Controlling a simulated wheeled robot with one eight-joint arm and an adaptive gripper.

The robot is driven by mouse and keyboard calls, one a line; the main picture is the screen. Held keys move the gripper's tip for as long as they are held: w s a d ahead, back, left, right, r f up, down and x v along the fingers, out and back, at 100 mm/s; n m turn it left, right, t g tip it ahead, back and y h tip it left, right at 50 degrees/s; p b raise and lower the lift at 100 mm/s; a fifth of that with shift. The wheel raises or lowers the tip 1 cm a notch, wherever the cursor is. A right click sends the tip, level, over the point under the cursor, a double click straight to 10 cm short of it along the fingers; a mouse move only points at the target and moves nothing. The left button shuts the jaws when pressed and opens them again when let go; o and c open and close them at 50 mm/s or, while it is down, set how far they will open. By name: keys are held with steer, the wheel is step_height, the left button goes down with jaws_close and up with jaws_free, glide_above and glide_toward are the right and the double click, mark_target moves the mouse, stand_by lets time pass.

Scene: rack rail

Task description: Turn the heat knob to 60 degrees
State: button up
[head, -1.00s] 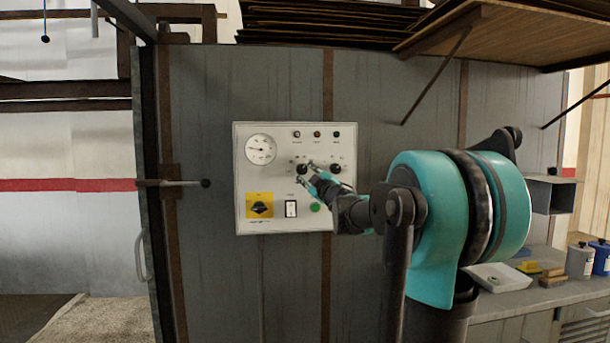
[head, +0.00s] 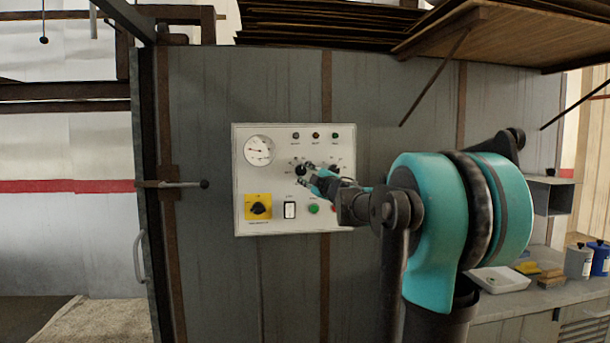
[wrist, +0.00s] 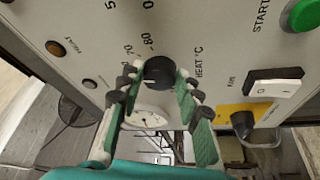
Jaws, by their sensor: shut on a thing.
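The heat knob (head: 301,171) is a round black dial on the white control panel (head: 270,218). In the wrist view the knob (wrist: 158,71) sits between the fingertips, with scale numbers and the label "HEAT °C" printed around it. My gripper (head: 308,176) is at the knob, and in the wrist view my gripper (wrist: 157,84) has one finger on each side of it, shut on it. The knob's pointer mark cannot be made out, so its setting cannot be read.
The panel also carries a round gauge (head: 259,150), a yellow-backed switch (head: 258,207), a white rocker switch (head: 290,210) and a green button (head: 313,209). A second black knob is partly hidden behind my gripper.

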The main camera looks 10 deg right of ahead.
steer(key=o, duration=1.2)
steer(key=shift+c, duration=0.2)
steer(key=v, duration=1.2)
steer(key=shift+f, duration=0.1)
steer(key=s+d+f+m+g+h, duration=0.25)
steer(key=f+m+h, duration=0.2)
steer(key=f, duration=0.35)
steer(key=s+d+f+m+g+h, duration=0.1)
steer(key=s+d+f+m+h, duration=0.25)
steer(key=f+m, duration=0.35)
steer(key=s+d+f+m+g+h, duration=0.1)
steer(key=s+d+f+m+h, duration=0.2)
steer(key=f, duration=0.6)
steer(key=s+a+f+m+g+y, duration=0.1)
steer(key=s+a+f+g, duration=0.4)
steer(key=s+f, duration=0.5)
steer(key=s+a+f+m+g+y, duration=0.2)
steer(key=s+a+f+g+y, duration=0.1)
steer(key=s+f, duration=0.8)
step_height(320, 180, down, 3)
steer(key=a+g, duration=0.1)
steer(key=a, duration=0.1)
steer(key=shift+s+a+g, duration=0.25)
steer(key=shift+g, duration=0.1)
